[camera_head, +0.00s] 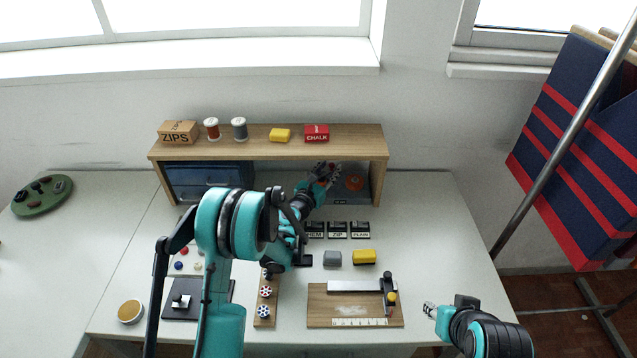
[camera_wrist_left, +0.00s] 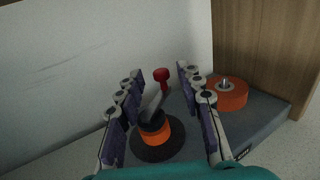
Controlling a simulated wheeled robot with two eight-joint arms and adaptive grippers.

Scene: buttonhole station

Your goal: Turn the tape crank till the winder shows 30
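The tape winder stands under the right part of the wooden shelf, on a grey base (camera_wrist_left: 262,122). An orange tape roll (camera_wrist_left: 228,95) sits on its right; it also shows in the head view (camera_head: 355,183). On its left is an orange and black hub with a crank arm (camera_wrist_left: 153,108) ending in a red knob (camera_wrist_left: 161,75). My left gripper (camera_head: 325,172) is open, its fingers (camera_wrist_left: 155,90) on either side of the crank, with no clear contact. The counter on the base's front edge (camera_wrist_left: 242,153) is too small to read. My right gripper (camera_head: 430,310) is over the table's front right, far from the winder.
The shelf (camera_head: 270,143) carries a zips box (camera_head: 178,132), thread spools, a yellow block and a red chalk box (camera_head: 317,133). A blue drawer unit (camera_head: 210,180) is under its left. A wooden board with a ruler (camera_head: 325,317) lies in front. The table's right side is clear.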

